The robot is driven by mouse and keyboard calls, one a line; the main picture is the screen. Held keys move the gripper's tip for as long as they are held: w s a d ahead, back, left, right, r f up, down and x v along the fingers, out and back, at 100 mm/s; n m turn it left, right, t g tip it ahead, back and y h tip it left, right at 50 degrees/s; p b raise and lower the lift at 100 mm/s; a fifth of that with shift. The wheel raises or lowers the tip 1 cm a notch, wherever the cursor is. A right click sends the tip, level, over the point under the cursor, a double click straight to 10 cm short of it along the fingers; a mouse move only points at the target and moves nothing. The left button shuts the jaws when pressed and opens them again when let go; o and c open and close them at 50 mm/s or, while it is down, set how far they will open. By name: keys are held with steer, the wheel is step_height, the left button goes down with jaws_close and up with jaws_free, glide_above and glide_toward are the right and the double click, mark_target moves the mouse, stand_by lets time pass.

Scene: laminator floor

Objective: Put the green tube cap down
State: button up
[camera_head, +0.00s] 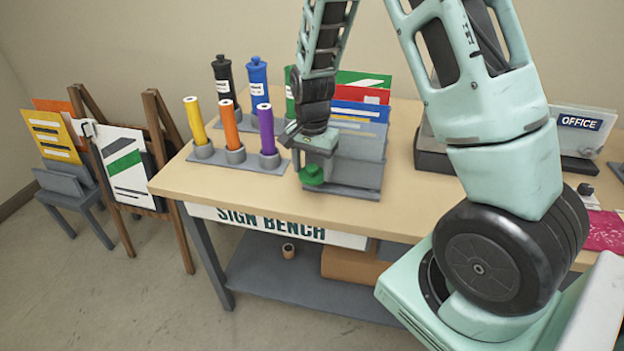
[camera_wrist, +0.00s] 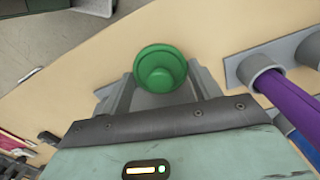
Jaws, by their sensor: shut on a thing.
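The green tube cap (camera_head: 311,174) is held at the tip of my gripper (camera_head: 315,158), over the front part of the bench (camera_head: 220,180). The cap also shows in the wrist view (camera_wrist: 160,68), between the two grey fingers of my gripper (camera_wrist: 160,85). The gripper is shut on it. In the head view the cap is just left of the grey file rack. I cannot tell whether its underside touches the bench top.
A grey holder (camera_head: 192,155) with yellow, orange and purple tubes (camera_head: 266,129) stands to the left. A rack of coloured sheets (camera_head: 356,177) stands close at right. An OFFICE sign (camera_head: 580,123) is farther right. Bare bench top lies in front of the tube holder.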

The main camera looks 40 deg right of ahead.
mark_target(312, 174)
steer(key=shift+f, duration=2.2)
